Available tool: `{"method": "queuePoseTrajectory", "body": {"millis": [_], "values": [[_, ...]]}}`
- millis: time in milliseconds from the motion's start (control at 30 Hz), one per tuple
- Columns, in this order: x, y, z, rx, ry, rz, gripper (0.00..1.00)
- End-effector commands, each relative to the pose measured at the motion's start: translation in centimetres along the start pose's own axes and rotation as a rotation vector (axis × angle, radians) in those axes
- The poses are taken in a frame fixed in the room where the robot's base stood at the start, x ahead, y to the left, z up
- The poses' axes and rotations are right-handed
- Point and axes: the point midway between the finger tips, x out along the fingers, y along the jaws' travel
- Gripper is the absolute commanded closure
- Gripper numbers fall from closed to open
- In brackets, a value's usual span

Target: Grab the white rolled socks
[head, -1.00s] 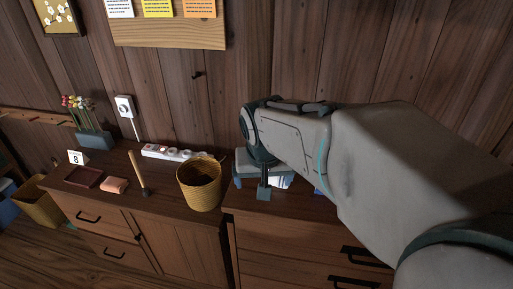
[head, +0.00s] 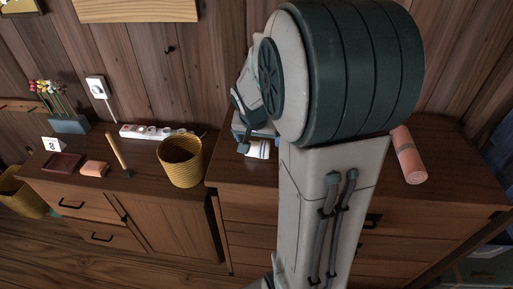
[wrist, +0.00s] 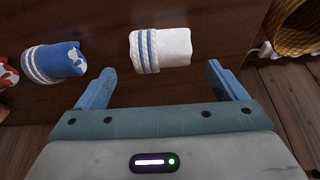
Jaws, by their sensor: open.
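The white rolled socks (wrist: 172,48), with blue stripes and a ribbed band at one end, lie on the dark wooden top in the wrist view. My gripper (wrist: 160,76) is open and empty, its two blue fingers spread on either side of the socks' line. The socks appear just beyond the fingertips, and no contact shows. In the head view a small part of the white socks (head: 257,150) shows beside my arm. The gripper there is mostly hidden behind my arm.
Blue patterned rolled socks (wrist: 54,62) lie left of the white ones, with a red item (wrist: 5,77) at the edge. A woven basket (head: 181,161) stands to the other side. A pink roll (head: 408,156) lies right of my arm.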

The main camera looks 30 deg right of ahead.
Motion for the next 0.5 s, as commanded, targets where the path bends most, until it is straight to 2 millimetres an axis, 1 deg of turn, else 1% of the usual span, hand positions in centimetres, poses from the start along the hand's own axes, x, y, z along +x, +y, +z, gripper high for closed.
{"method": "queuePoseTrajectory", "body": {"millis": [300,400,500], "values": [[3.8,-0.2,-0.1,-0.001,-0.003,0.001,0.09],[4.6,-0.2,-0.1,0.0,-0.003,0.001,0.09],[4.9,-0.2,-0.1,0.0,-0.001,-0.001,0.09]]}}
